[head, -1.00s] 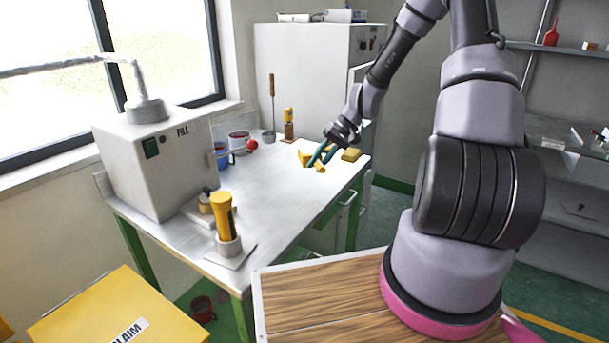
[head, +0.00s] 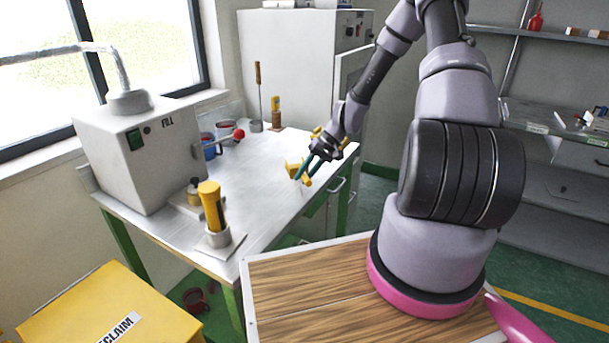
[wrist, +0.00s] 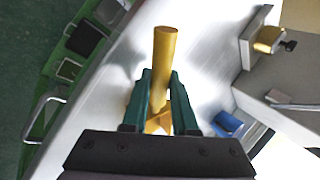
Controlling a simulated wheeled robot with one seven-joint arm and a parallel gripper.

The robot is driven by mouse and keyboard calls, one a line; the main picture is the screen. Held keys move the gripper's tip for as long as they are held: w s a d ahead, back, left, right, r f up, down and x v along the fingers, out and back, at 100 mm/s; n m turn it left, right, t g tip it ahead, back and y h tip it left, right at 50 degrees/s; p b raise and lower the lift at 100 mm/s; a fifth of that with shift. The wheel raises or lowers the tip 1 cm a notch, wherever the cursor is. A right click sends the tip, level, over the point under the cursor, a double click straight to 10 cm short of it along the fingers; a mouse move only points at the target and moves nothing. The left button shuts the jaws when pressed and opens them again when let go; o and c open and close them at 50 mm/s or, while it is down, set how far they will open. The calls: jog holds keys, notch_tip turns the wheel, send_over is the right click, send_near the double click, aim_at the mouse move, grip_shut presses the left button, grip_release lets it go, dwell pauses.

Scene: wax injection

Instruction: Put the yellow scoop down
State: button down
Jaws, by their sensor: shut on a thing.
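My gripper (head: 303,172) is shut on the yellow scoop (head: 292,168) above the right part of the steel bench (head: 262,190). In the wrist view the green fingers (wrist: 160,92) pinch the scoop, and its round yellow handle (wrist: 165,52) points away from my wrist. An angular yellow part of it shows low between the fingers. The fingers partly hide the scoop. I cannot tell whether it touches the bench top.
The grey FILL machine (head: 140,150) stands at the left of the bench. A yellow-handled tool (head: 211,205) stands upright in a holder at the front. The bench middle is clear.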

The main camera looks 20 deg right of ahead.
jog(key=c, duration=0.7)
grip_release()
jog(key=w+v, duration=0.1)
jog(key=v, duration=1.1)
jog(key=s+a+r+h, duration=0.1)
jog(key=s+r+h, duration=0.25)
jog(key=r, duration=0.85)
jog(key=s+a+r+m+t+h, duration=0.1)
jog(key=s+a+r+m+t, duration=0.2)
jog(key=s+r, duration=1.8)
jog(key=t, duration=0.3)
jog(key=shift+a, duration=0.2)
jog(key=shift+r+h, duration=0.1)
jog(key=shift+h, duration=0.15)
